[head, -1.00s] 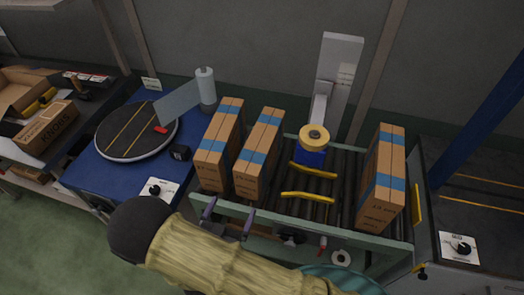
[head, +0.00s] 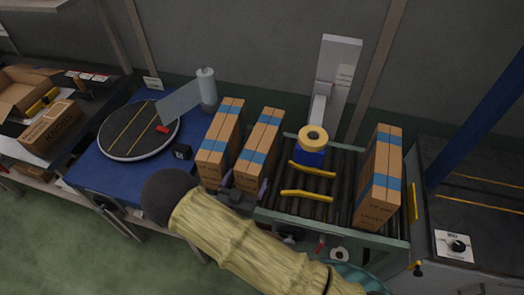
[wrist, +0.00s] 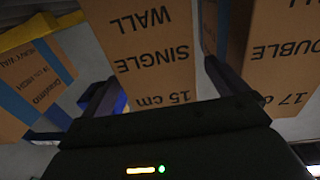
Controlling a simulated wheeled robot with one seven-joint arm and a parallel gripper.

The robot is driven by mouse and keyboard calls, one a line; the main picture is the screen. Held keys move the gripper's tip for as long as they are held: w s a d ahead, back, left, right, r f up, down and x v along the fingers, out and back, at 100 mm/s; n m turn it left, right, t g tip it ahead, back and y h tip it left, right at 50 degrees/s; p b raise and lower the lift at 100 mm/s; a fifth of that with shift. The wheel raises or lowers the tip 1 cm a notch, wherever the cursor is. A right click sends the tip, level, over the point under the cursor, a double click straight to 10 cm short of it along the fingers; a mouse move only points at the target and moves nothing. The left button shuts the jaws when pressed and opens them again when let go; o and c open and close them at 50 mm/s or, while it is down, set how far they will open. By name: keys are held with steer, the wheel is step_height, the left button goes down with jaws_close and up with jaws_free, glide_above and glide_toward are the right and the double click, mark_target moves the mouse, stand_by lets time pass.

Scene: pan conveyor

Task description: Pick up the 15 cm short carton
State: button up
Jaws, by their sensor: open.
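My gripper (head: 244,186) is open at the near, lower part of this carton. In the wrist view its fingers (wrist: 162,88) lie one on each side of the carton's face. I cannot tell whether they touch it. My gripper's body hides the lower part of that face.
A carton marked "17 c" and "DOUBLE" (wrist: 280,50) stands close beside it, on its left in the head view (head: 220,140). Another carton (head: 379,185) stands at the conveyor's right. Between lie a blue tape dispenser (head: 311,155) and yellow strips (head: 307,195).

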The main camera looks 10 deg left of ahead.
mark_target(262, 151)
steer(key=w, duration=0.1)
steer(key=w+p, duration=0.1)
steer(key=w, duration=0.1)
steer(key=w+d, duration=0.1)
steer(key=w, duration=0.1)
steer(key=shift+w+f+p, duration=0.1)
steer(key=shift+f+p, duration=0.05)
steer(key=shift+p, duration=0.2)
steer(key=shift+a, duration=0.1)
steer(key=shift+c, duration=0.5)
steer(key=c, duration=1.4)
